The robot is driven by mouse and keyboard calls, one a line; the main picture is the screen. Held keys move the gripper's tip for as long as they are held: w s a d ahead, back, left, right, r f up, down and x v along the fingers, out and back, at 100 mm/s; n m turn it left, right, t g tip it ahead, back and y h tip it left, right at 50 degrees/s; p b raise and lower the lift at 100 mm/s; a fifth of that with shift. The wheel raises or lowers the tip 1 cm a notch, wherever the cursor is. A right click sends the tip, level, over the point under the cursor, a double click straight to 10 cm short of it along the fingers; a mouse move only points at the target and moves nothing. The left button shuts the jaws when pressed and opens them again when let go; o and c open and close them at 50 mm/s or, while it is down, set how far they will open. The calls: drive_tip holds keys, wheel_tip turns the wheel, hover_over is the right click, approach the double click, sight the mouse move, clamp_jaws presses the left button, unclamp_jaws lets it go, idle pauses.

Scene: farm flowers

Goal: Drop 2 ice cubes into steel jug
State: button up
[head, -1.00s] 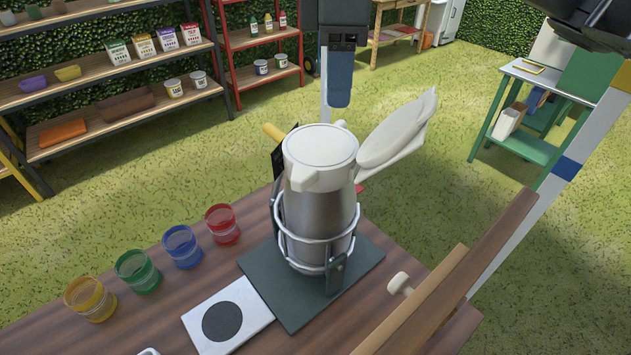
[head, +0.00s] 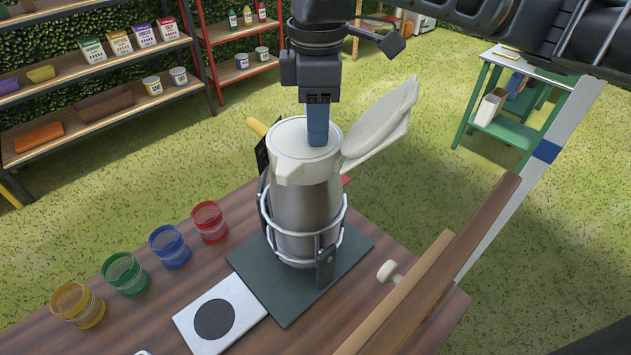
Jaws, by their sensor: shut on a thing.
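The steel jug (head: 303,212) stands upright in a wire holder on a dark green base plate. Its white lid (head: 383,125) is tilted up to the right, and a white collar (head: 290,167) rings its top. My gripper (head: 318,138) points straight down over the jug's top, its blue fingertips close together and appearing over the white collar. What lies between the fingers is hidden from this view. I see no ice cubes, and the inside of the jug is not visible.
Red (head: 209,222), blue (head: 169,247), green (head: 125,274) and yellow (head: 77,305) glass cups stand in a row on the wooden table. A white tile with a black disc (head: 214,320) lies before the jug. A wooden rail (head: 430,275) borders the right.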

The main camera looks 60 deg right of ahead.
drive_tip(key=o, duration=1.1)
drive_tip(key=shift+r, duration=3.9)
drive_tip(key=shift+s, duration=0.1)
